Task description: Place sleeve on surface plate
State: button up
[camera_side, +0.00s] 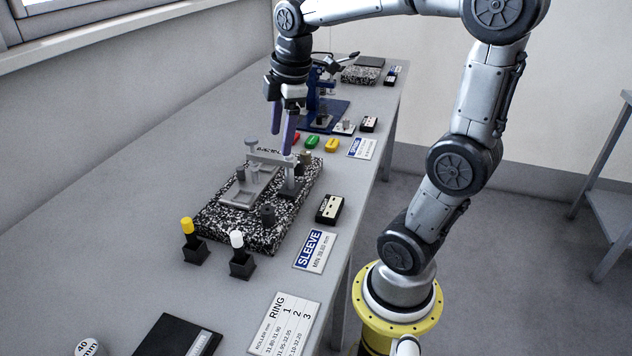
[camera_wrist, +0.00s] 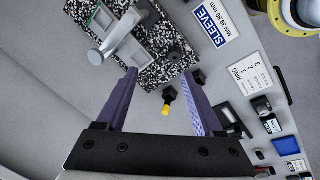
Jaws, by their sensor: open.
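The surface plate, a black-and-white speckled slab (camera_side: 222,212), lies on the bench and shows at the top of the wrist view (camera_wrist: 180,58). It carries a grey measuring fixture (camera_side: 262,184), also in the wrist view (camera_wrist: 124,42). A short dark cylinder (camera_side: 268,214) stands near the plate's front right edge; I cannot tell whether it is the sleeve. Another small brownish-grey piece (camera_side: 305,158) shows at the far right corner. My gripper (camera_side: 282,144) points down above the plate's far part, its purple fingers apart. In the wrist view my gripper (camera_wrist: 163,74) holds nothing.
Yellow-topped (camera_side: 187,228) and white-topped (camera_side: 237,241) pegs stand in black blocks before the plate. A SLEEVE card (camera_side: 315,251) and black gauge box (camera_side: 329,209) lie right.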

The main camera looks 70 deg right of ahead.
jog(key=s+a+f+m+t+y, duration=0.1)
jog(key=s+a+f+m+t, duration=0.2)
jog(key=s+a+m, duration=0.5)
jog(key=s+a, duration=0.2)
jog(key=a, duration=0.1)
jog(key=shift+s+m, duration=0.3)
jog(key=shift+s, duration=0.1)
dwell(0.5)
